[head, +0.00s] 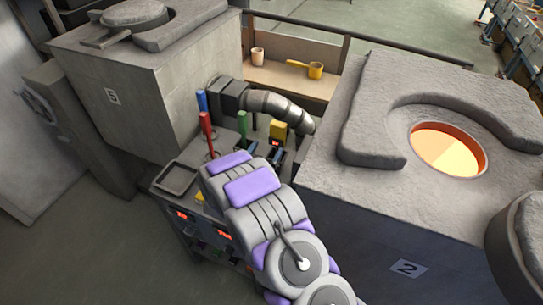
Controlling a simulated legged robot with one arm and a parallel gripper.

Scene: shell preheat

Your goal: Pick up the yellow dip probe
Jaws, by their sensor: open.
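I cannot make out a clear yellow dip probe. A small yellow patch (199,196) shows at the left edge of my arm. My grey and purple arm reaches up from the bottom over the bench and covers part of it. My gripper's fingers cannot be made out; they seem hidden beyond the arm.
Furnace 5 (125,85) stands left and furnace 2 (345,210) right, with a glowing opening (447,149). A grey tray (178,178) sits at the bench's left edge. A ribbed duct (275,104) runs behind. A yellow ladle (315,71) and a cup (257,56) rest on the back shelf.

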